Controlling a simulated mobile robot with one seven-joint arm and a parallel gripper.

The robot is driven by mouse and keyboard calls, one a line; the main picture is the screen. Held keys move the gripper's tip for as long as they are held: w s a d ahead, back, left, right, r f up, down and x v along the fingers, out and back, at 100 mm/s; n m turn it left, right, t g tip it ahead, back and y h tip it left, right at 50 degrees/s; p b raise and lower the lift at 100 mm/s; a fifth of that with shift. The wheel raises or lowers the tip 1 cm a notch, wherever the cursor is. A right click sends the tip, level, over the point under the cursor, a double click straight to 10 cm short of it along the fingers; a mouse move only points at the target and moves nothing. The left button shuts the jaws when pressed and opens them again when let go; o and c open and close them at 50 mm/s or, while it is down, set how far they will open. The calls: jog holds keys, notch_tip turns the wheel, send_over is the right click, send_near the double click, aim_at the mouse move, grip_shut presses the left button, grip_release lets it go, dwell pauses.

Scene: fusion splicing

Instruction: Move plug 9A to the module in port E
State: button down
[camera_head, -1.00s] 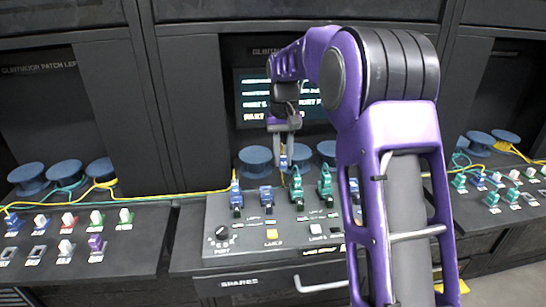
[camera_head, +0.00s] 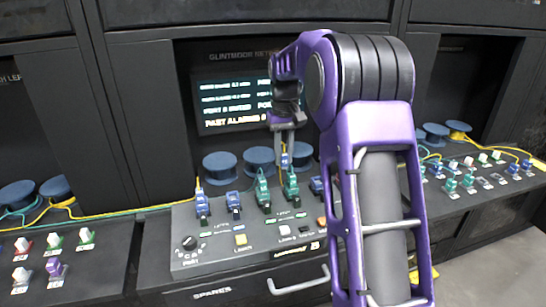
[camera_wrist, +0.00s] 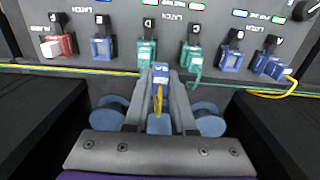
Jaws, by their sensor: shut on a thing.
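My gripper (camera_head: 286,148) is shut on a small blue plug with a white label (camera_wrist: 160,73) and a yellow cable; the label is too small to read surely. It also shows in the head view (camera_head: 285,160). The plug is held behind and above the panel's row of modules, in line with the green module of port D (camera_wrist: 147,50). The blue module of port E (camera_wrist: 100,48) is one place left of it in the wrist view, where the panel appears upside down; in the head view it is right of the gripper (camera_head: 317,186), close to my arm.
The console panel (camera_head: 185,262) carries other modules: green at C (camera_wrist: 191,58), blue at B (camera_wrist: 231,60), blue at A (camera_wrist: 268,66) with a yellow cable, and red at the far end (camera_wrist: 58,46). Blue spools (camera_head: 220,167) stand behind. Side desks hold more modules.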

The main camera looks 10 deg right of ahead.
jog(key=d, duration=1.1)
notch_tip(320, 180, down, 4)
jog(key=shift+w+f+b, duration=0.15)
jog(key=shift+b, duration=0.75)
jog(key=shift+f+b, duration=0.35)
jog(key=shift+f, duration=0.65)
jog(key=shift+p, duration=0.85)
jog(key=shift+f, duration=0.55)
dwell(0.4)
